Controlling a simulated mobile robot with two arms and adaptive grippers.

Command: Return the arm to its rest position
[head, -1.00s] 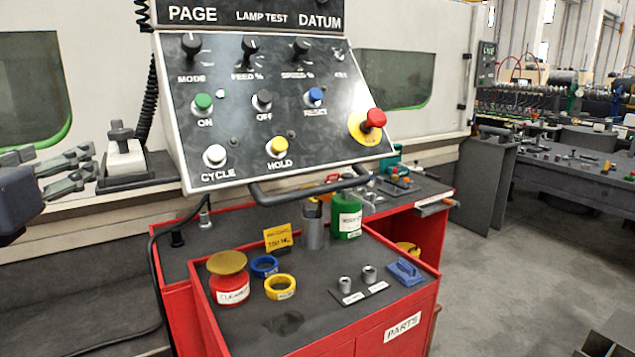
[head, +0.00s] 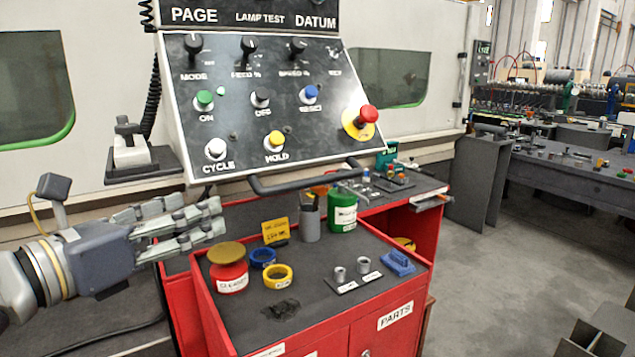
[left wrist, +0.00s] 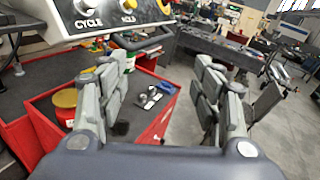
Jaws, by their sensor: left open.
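My left gripper (head: 220,217) comes in from the left in the head view. Its two grey jointed fingers point right, beside the upper left of the red parts cart (head: 208,318) and below the control panel (head: 232,112). In the left wrist view my left gripper (left wrist: 160,72) has its fingers spread wide apart with nothing between them. The cart top shows behind the gap there. In the head view the fingers overlap the cart's left edge; I cannot tell their exact distance from it. My right gripper is not in view.
A blue ring (head: 263,258), yellow ring (head: 278,277), green canister (head: 342,212) and blue tool (head: 398,262) are on the cart. The panel's handle bar (head: 310,180) overhangs. Open floor (head: 505,280) lies right.

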